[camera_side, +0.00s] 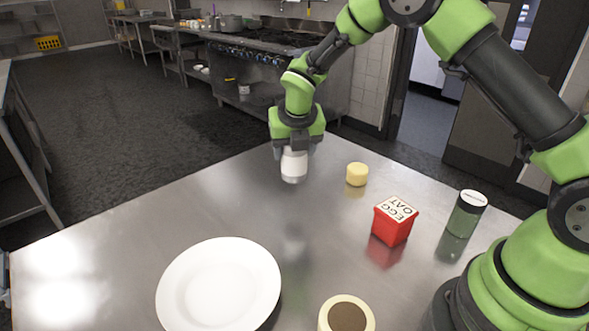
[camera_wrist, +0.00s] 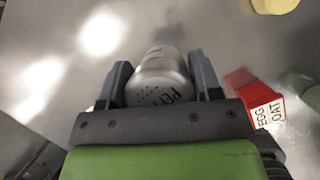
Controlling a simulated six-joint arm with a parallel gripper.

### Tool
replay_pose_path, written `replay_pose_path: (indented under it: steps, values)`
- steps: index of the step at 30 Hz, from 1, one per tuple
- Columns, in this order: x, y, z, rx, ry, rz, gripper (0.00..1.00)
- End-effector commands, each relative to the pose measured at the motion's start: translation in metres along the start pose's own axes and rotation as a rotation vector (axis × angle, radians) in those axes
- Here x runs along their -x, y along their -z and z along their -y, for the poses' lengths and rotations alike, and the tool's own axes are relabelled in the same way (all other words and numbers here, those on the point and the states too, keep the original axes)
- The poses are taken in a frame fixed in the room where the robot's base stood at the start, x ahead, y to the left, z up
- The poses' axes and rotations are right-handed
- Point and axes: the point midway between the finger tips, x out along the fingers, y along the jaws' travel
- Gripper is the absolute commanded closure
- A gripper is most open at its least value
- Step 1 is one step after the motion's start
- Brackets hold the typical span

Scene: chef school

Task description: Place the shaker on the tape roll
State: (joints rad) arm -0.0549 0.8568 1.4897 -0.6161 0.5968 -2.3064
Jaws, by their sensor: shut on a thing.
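The shaker (camera_side: 293,168) is a pale cylinder held in my gripper (camera_side: 293,156), hanging above the back of the metal table. In the wrist view the shaker (camera_wrist: 158,78) sits between the two fingers (camera_wrist: 160,66), with its holed, lettered top facing the camera. My gripper is shut on it. The tape roll (camera_side: 328,318) is a cream ring with a brown inner side, lying flat at the front edge of the side view and partly cut off. It lies well in front of my gripper and apart from it. I cannot see the tape roll in the wrist view.
A white plate (camera_side: 220,285) lies at front left. A red box (camera_side: 392,226) lettered EGG and OAT, a yellow round piece (camera_side: 357,174) and a green jar with a white lid (camera_side: 465,214) stand to the right. The table's middle is clear.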

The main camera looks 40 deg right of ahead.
Motion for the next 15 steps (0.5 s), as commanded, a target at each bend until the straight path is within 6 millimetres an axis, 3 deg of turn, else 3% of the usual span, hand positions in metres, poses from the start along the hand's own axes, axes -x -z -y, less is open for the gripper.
replay_pose_path:
  steps: [3,8,11,15]
  values:
    - [0.014,-0.007,0.0,-0.002,-0.001,0.004,0.75]
    - [0.022,-0.004,-0.002,-0.016,0.007,0.0,0.75]
    - [0.026,0.006,-0.007,-0.059,0.026,-0.001,0.75]
    - [0.041,0.036,-0.019,-0.195,0.083,0.0,0.75]
